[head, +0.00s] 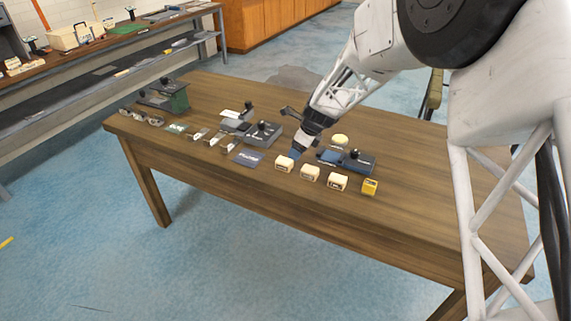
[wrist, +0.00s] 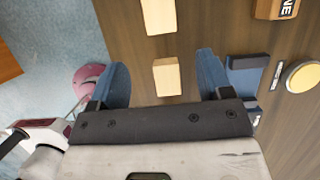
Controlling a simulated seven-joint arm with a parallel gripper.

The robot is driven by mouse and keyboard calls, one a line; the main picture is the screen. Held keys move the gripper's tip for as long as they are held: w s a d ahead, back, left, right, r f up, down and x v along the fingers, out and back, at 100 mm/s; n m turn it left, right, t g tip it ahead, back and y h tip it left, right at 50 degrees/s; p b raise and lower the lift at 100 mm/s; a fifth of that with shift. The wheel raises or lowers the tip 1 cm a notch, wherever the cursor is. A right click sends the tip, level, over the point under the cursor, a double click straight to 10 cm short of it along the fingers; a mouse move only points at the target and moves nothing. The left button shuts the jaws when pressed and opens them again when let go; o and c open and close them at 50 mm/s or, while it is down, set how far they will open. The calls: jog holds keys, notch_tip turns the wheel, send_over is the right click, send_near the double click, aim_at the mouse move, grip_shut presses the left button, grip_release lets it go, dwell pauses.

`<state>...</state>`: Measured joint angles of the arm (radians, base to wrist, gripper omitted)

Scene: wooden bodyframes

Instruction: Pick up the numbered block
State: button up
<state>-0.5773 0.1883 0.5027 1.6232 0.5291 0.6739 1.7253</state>
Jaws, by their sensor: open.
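Three cream blocks stand in a row near the table's front edge in the head view: left (head: 284,163), middle (head: 310,173) and right (head: 337,182). Each has a dark marking on its front, too small to read. A yellow block (head: 370,187) stands at the row's right end. My gripper (head: 296,151) is low over the table, close behind the left cream block. In the wrist view my gripper (wrist: 163,70) is open, with a cream block (wrist: 167,77) in the gap between its blue fingers. A second cream block (wrist: 158,15) shows above it.
A blue-black device (head: 350,161) and a round yellow piece (head: 340,140) stand right of my gripper. A dark blue card (head: 248,158) and grey devices (head: 262,134) lie left. A brown lettered block (wrist: 277,8) shows in the wrist view. The front right tabletop is clear.

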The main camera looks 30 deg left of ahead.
aim_at(288, 162)
jog(key=shift+a+f, duration=0.45)
jog(key=shift+a, duration=0.15)
jog(key=shift+x, duration=1.35)
jog(key=shift+x, duration=2.6)
jog(key=shift+w, duration=0.1)
jog(key=c, duration=1.1)
